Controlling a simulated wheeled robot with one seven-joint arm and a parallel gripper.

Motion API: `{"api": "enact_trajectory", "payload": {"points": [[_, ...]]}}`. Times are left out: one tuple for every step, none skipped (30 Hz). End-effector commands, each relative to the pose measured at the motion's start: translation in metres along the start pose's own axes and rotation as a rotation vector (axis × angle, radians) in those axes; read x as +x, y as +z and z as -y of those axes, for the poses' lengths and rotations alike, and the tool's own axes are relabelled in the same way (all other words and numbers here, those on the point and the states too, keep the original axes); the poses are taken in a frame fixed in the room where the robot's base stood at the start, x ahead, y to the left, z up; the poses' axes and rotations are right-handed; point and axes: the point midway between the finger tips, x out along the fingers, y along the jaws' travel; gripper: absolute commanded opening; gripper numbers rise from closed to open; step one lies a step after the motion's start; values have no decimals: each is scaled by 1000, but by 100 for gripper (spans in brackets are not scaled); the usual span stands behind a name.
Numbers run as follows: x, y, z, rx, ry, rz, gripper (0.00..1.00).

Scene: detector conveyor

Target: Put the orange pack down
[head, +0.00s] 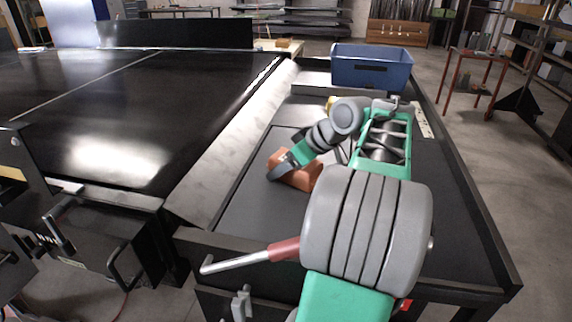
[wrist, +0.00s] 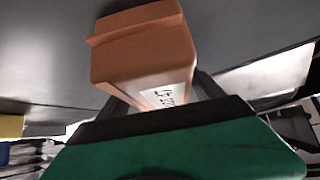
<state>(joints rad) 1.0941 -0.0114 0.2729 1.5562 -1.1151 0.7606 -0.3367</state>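The orange pack (head: 301,176) is a box with a white printed label, over the left part of the dark table top. In the wrist view the pack (wrist: 145,52) fills the upper middle, with its label towards the palm. My gripper (head: 284,165) is shut on the pack, with dark fingers along both sides; in the wrist view the gripper (wrist: 155,92) shows the fingers partly hidden by the pack. I cannot tell whether the pack touches the table top (head: 250,205).
A blue bin (head: 372,70) stands at the table's far end. A small yellow object (head: 331,104) is partly hidden behind my arm. A wide black conveyor (head: 110,120) lies to the left, past a pale metal strip (head: 225,150). The table top nearer the front-left edge is clear.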

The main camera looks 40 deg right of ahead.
Motion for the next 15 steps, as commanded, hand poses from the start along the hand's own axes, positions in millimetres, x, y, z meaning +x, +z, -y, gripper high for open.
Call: {"api": "enact_trajectory", "payload": {"points": [[0, 0, 0, 0, 0, 0, 82], [0, 0, 0, 0, 0, 0, 84], [0, 0, 0, 0, 0, 0, 85], [0, 0, 0, 0, 0, 0, 85], [0, 0, 0, 0, 0, 0, 85], [0, 0, 0, 0, 0, 0, 85], [0, 0, 0, 0, 0, 0, 85], [0, 0, 0, 0, 0, 0, 85], [-1, 0, 0, 0, 0, 0, 85], [-2, -1, 0, 0, 0, 0, 85], [-3, -3, 0, -1, 0, 0, 85], [-6, -3, 0, -1, 1, 0, 85], [-10, -2, -1, -1, 2, -1, 85], [-15, -3, -1, -1, 4, -1, 85], [-23, -3, -2, -1, 4, -2, 85]]}}
